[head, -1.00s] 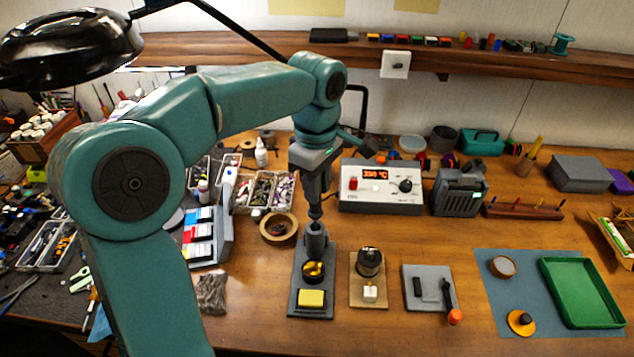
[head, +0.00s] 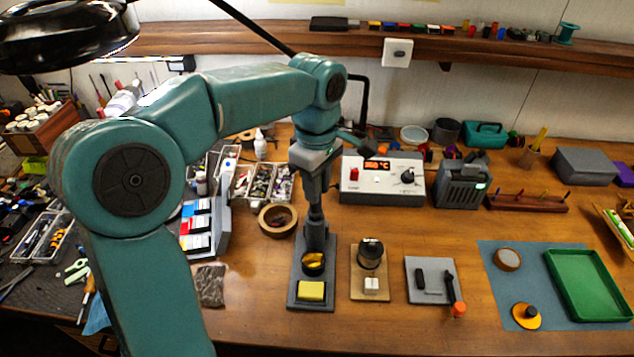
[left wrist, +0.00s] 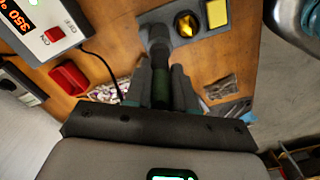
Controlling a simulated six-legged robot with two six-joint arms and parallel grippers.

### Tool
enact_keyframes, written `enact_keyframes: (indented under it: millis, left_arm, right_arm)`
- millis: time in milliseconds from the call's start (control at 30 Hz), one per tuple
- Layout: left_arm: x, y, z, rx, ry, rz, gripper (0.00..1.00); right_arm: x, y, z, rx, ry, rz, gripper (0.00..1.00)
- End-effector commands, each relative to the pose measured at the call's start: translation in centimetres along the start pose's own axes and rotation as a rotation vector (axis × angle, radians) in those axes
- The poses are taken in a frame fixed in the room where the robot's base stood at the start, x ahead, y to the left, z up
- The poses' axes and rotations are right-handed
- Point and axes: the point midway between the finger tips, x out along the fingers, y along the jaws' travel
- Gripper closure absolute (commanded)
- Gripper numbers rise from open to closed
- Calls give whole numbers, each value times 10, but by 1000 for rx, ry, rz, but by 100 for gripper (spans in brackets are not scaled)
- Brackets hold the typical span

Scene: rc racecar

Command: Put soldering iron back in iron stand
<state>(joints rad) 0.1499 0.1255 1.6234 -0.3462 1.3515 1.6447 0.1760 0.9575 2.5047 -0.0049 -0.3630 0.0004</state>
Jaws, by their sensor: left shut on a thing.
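My left gripper (head: 315,190) points down over the iron stand (head: 311,273), shut on the soldering iron (left wrist: 160,83). In the left wrist view the iron's dark green handle is between the fingers. In the head view the iron is upright, in line with the stand's grey holder (head: 317,237), and its lower end meets the holder's top. The tip is hidden, so how deep it sits cannot be told. The stand's grey base also carries a cup of brass wool (head: 313,262) and a yellow sponge (head: 310,291). My right gripper is not in view.
A soldering station (head: 382,178) with a red display stands behind, right of the gripper. Bare bench lies in front.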

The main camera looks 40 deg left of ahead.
Motion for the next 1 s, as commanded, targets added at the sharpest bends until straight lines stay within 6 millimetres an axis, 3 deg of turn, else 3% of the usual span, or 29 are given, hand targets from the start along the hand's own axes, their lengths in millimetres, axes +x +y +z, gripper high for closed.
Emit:
enact_keyframes:
  millis: [533,567,633,667,867,933,1000]
  left_arm:
    - [9,0,0,0,0,0,100]
    - [9,0,0,0,0,0,73]
    - [9,0,0,0,0,0,50]
    - [9,0,0,0,0,0,46]
    - [9,0,0,0,0,0,46]
    - [9,0,0,0,0,0,25]
    - [9,0,0,0,0,0,25]
  right_arm:
    - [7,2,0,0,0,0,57]
    - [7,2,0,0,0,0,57]
    - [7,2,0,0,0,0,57]
    - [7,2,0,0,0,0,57]
    - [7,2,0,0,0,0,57]
    - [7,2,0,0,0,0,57]
    - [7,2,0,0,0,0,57]
